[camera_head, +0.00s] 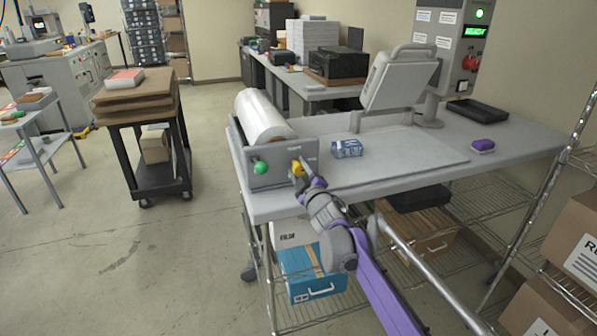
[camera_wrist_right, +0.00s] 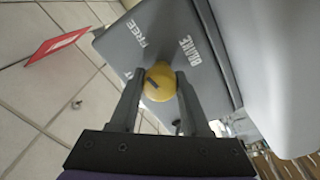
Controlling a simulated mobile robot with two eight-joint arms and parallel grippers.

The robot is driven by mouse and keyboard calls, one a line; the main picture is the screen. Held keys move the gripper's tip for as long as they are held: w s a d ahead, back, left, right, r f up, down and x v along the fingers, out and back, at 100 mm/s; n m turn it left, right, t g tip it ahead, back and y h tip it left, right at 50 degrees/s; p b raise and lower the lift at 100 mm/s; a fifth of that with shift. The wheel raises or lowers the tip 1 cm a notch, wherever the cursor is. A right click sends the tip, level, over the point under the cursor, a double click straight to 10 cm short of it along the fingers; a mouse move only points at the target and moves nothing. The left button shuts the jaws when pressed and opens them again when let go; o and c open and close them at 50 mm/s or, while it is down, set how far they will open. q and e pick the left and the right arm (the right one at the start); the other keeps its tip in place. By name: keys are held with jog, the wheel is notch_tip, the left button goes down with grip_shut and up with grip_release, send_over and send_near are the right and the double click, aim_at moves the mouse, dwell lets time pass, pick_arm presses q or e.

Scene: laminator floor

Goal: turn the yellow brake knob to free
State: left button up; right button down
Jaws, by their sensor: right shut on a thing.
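The yellow brake knob (camera_head: 297,168) sits on the grey end plate (camera_head: 262,180) of the roll holder, right of a green knob (camera_head: 260,167). My right gripper (camera_head: 302,176) reaches it from the front. In the right wrist view the yellow knob (camera_wrist_right: 161,80) is between the two fingers of my right gripper (camera_wrist_right: 161,88), which are shut on its sides. A short dark mark shows on the knob's left part; which label it points at I cannot tell. The words FREE and BRAKE are printed on the plate beyond the knob. My left gripper is not in view.
A white film roll (camera_head: 262,117) lies behind the plate. A blue-and-white box (camera_head: 347,149) and a purple item (camera_head: 482,146) lie on the grey table (camera_head: 400,160). A black cart (camera_head: 158,170) with brown boards stands left, across clear floor.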

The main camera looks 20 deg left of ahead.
jog(key=shift+m, duration=0.7)
jog(key=shift+r, duration=0.1)
jog(key=shift+c, duration=1.9)
grip_release()
jog(key=b+v, duration=0.2)
jog(key=v, duration=0.9)
jog(key=shift+w+d, duration=0.1)
